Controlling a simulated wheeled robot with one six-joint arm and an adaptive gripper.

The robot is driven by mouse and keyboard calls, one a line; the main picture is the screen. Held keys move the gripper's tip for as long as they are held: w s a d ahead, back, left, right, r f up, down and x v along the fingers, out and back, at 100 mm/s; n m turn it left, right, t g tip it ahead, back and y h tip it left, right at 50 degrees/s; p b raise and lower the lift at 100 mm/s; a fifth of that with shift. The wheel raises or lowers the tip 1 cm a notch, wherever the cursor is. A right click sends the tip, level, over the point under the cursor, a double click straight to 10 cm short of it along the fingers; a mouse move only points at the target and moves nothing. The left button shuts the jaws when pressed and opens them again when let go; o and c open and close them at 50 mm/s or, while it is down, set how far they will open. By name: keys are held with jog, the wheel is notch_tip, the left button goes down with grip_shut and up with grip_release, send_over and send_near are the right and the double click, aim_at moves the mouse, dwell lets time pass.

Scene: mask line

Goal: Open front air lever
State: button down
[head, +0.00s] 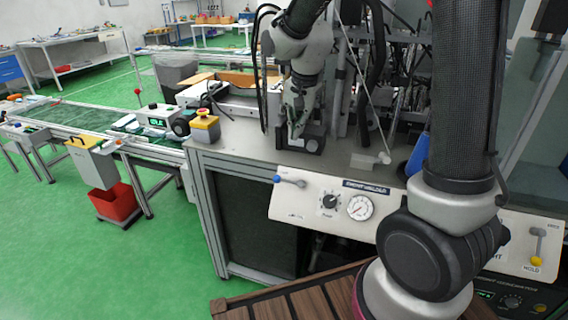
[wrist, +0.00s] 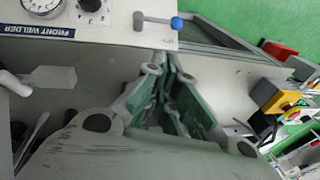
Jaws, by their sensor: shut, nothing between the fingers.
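The front air lever (head: 290,181) is a short grey handle with a blue ball on its left end. It lies nearly level at the upper left of the white front welder panel (head: 318,215). In the wrist view the lever (wrist: 157,20) shows near the top, with its blue ball at the right. My gripper (head: 296,134) is above the grey bench top, behind and above the panel, pointing down. In the wrist view my gripper's fingers (wrist: 163,62) are together and empty, apart from the lever.
A black knob (head: 330,201) and a round gauge (head: 360,207) sit right of the lever. A yellow box with a red button (head: 204,126) stands at the bench's left corner. Another lever with a yellow ball (head: 537,247) is at far right.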

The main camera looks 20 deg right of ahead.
send_over(291, 182)
jog(key=w+d, duration=0.2)
jog(key=w, duration=0.2)
jog(key=f, duration=0.9)
jog(key=shift+s+a+f, duration=0.15)
jog(key=shift+s+f, duration=0.1)
jog(key=shift+f, duration=0.1)
jog(key=shift+a+f, duration=0.8)
jog(key=shift+f, duration=0.25)
jog(key=shift+a+f, duration=0.45)
jog(key=shift+f, duration=0.15)
